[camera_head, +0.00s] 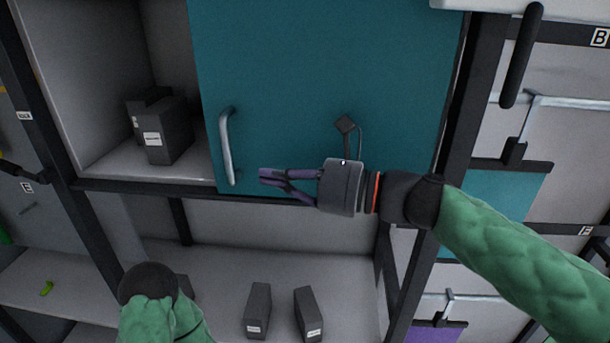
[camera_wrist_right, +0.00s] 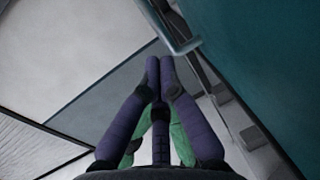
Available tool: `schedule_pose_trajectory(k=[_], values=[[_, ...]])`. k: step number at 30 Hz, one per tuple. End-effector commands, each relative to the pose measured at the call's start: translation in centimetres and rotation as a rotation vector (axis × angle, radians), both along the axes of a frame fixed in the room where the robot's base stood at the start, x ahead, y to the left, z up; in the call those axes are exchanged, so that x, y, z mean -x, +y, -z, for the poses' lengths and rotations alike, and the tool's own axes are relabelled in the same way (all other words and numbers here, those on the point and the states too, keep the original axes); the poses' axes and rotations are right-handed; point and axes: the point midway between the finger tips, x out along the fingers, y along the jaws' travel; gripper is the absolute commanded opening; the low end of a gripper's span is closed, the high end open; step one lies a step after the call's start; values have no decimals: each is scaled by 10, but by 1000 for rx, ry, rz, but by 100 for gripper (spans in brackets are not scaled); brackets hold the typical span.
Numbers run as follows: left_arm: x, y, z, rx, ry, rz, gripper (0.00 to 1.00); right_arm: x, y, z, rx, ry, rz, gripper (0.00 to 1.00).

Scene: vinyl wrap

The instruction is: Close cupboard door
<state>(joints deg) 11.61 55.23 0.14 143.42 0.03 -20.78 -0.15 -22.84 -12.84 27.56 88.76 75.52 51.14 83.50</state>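The teal cupboard door (camera_head: 290,60) stands partly open in the head view, leaving the left side of its compartment exposed. Its pale metal handle (camera_head: 226,146) is upright near the door's left edge. My right gripper (camera_head: 262,178) is in front of the door's lower part, just right of the handle. Its purple fingers converge at the tips and hold nothing visible. In the right wrist view, the fingertips (camera_wrist_right: 160,62) are together, and the handle (camera_wrist_right: 178,42) shows just beyond them, with the door (camera_wrist_right: 260,60) on the right. My left forearm shows at bottom left; its gripper is hidden.
Dark boxes (camera_head: 168,133) stand inside the exposed compartment. Two more dark boxes, one on the left (camera_head: 258,310) and one on the right (camera_head: 308,314), stand on the lower shelf. Dark frame posts (camera_head: 470,110) and drawers with handles lie to the right.

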Motion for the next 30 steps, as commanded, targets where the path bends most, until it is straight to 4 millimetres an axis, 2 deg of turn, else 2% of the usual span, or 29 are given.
schedule_pose_trajectory(k=[3,10,25,30], values=[[0,0,-5,0,0,0,100,-4,21,-1,1,1,-3,0],[0,0,-9,0,0,0,100,-10,44,0,1,1,0,0],[0,0,-9,0,0,0,100,-12,49,0,0,0,0,0],[0,0,-10,0,0,0,100,-12,60,0,1,-1,-1,0]])
